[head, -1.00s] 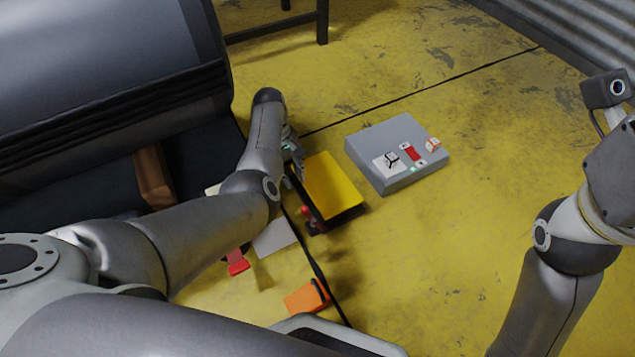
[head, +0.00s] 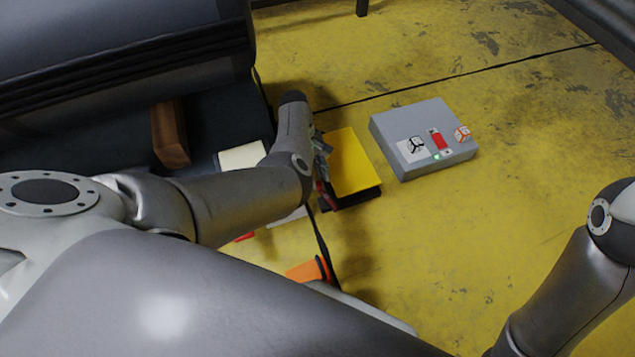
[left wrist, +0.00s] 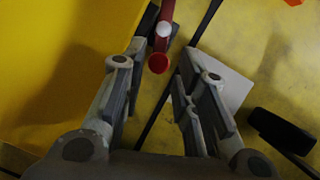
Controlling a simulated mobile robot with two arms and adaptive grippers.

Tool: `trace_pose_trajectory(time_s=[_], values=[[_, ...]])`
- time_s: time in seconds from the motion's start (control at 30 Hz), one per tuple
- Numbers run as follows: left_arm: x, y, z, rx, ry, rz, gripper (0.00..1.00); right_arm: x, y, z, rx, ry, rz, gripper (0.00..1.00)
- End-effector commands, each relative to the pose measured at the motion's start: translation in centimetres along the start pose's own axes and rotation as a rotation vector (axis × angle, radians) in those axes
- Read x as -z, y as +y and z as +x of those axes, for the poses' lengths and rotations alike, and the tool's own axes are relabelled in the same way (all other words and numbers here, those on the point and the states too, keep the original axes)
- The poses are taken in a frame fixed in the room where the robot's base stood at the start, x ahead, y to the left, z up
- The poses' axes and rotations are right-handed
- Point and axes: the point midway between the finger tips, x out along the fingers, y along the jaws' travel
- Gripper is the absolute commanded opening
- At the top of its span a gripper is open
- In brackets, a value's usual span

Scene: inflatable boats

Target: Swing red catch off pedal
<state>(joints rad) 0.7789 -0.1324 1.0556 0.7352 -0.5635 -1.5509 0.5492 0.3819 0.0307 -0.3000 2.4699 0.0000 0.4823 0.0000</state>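The pedal (head: 352,160) is a yellow plate on a black base, on the floor in the middle of the head view. In the left wrist view its yellow plate (left wrist: 60,70) fills the left side. The red catch (left wrist: 160,62) shows there as a red arm with a round red end, beside the plate's edge. My left gripper (left wrist: 158,85) is open, with its fingers on either side of the catch's end; I cannot tell whether they touch it. In the head view my left gripper (head: 322,165) is at the pedal's left side and mostly hides the catch. My right gripper is out of view.
A grey box (head: 408,163) with a red switch and small valve-like symbols stands right of the pedal. An orange piece (head: 307,270) lies nearer me. Floor at right is clear.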

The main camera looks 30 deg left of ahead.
Motion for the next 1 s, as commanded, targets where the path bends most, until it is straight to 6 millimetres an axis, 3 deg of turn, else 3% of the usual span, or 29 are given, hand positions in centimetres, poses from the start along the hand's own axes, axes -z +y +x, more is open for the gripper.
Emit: trace_pose_trajectory(time_s=[0.2, 0.53, 0.77, 1.0], values=[[0.0, 0.1, 1.8, -0.001, -0.001, 0.0, 0.28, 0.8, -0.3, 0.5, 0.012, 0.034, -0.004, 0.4], [0.0, 0.0, 2.0, -0.001, 0.0, 0.001, 0.28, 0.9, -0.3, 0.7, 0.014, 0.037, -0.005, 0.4], [0.0, 0.0, 2.0, -0.001, 0.0, 0.001, 0.01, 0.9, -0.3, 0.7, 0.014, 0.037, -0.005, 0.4], [0.0, 0.3, 1.9, 0.02, 0.001, 0.052, 0.0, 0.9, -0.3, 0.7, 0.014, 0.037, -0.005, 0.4]])
